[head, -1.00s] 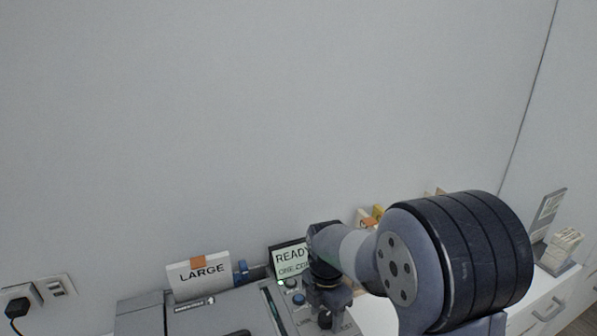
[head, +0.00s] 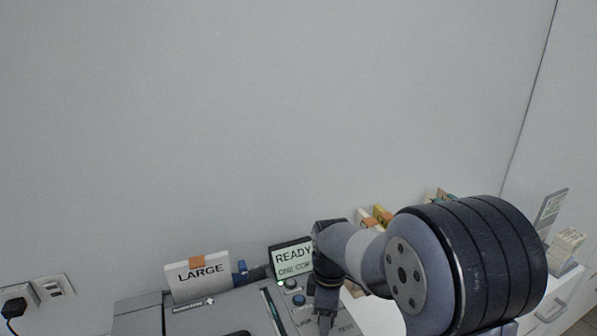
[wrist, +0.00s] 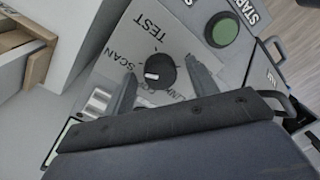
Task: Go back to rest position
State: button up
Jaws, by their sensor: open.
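My gripper (wrist: 160,85) is open in the wrist view. Its two fingers stand on either side of a black round knob (wrist: 160,72) with a white pointer mark, and I cannot tell whether they touch it. The knob sits on a grey panel labelled TEST and SCAN. In the head view my gripper (head: 326,312) is low over the right part of the grey machine (head: 225,316), and the knob is hidden there.
A green button (wrist: 222,30) labelled START is near the knob. A READY screen (head: 291,260) and a LARGE card (head: 197,278) stand at the machine's back. Holders with cards stand to the right. The space above the machine is clear.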

jog(key=m, duration=0.5)
jog(key=shift+m+b, duration=0.4)
jog(key=shift+d, duration=0.15)
